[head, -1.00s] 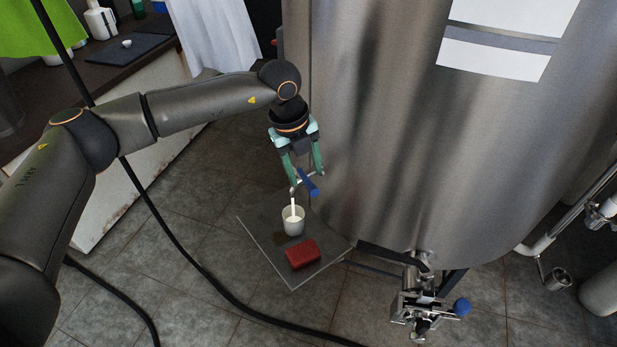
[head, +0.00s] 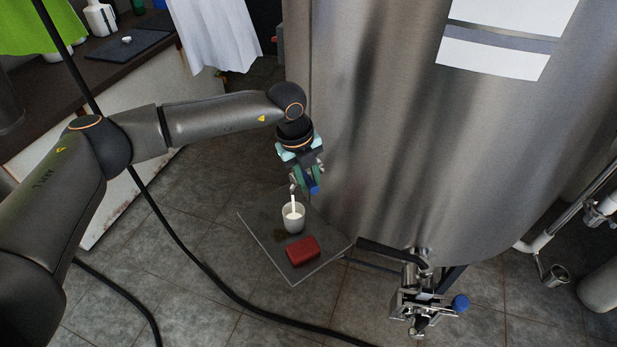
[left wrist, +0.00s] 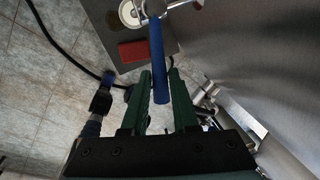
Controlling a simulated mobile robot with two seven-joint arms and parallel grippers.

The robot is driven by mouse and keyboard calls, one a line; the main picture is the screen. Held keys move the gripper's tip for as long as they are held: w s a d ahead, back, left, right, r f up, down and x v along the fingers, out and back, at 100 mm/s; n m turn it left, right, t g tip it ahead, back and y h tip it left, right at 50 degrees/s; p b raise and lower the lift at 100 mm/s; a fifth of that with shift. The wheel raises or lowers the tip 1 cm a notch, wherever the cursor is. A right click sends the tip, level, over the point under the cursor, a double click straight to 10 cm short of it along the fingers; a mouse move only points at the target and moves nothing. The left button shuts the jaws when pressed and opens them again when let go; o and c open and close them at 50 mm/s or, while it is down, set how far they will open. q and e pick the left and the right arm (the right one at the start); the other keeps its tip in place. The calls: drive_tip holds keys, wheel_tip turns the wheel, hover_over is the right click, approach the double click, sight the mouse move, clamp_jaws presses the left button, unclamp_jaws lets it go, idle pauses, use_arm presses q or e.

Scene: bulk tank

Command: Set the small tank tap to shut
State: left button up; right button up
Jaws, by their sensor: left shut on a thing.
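The small tap (head: 293,186) sits low on the left side of the steel tank (head: 420,150), above a cup. Its blue lever (head: 314,188) also shows in the left wrist view (left wrist: 158,62), lying between green fingers. My left gripper (head: 308,178) is shut on this lever. A white stream (head: 293,204) runs from the tap into the white cup (head: 292,221). The gripper partly hides the tap body in the head view.
The cup stands on a grey slab (head: 262,238) beside a red block (head: 302,251). A black hose (head: 215,280) crosses the tiled floor. A counter (head: 75,70) is at the upper left.

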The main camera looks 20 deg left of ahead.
use_arm(q)
clamp_jaws()
idle(0.8)
